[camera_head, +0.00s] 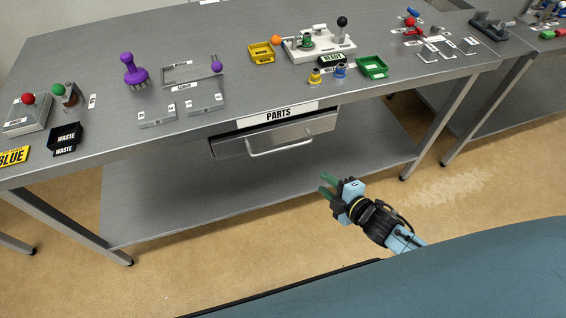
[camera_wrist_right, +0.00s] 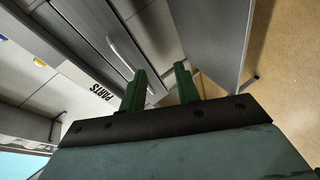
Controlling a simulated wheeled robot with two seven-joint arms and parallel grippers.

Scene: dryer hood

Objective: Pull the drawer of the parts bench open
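The parts bench (camera_head: 200,120) is a grey metal table. Its drawer (camera_head: 233,148) sits under the front edge below a white PARTS label (camera_head: 277,115) and looks shut. A silver bar handle (camera_head: 280,146) runs across the drawer front. My right gripper (camera_head: 326,184) is open and empty, in front of the bench, lower than the handle and to its right, apart from it. In the right wrist view, the two green fingers (camera_wrist_right: 160,82) are spread, with the handle (camera_wrist_right: 120,53) beyond them to the upper left. My left gripper is not in view.
The bench top holds a purple stamp (camera_head: 134,70), a yellow tray (camera_head: 262,52), a green tray (camera_head: 372,67) and a black WASTE box (camera_head: 66,138). A lower shelf (camera_head: 260,195) lies beneath the drawer. A bench leg (camera_head: 440,125) stands to the right. The floor (camera_head: 330,240) around the gripper is clear.

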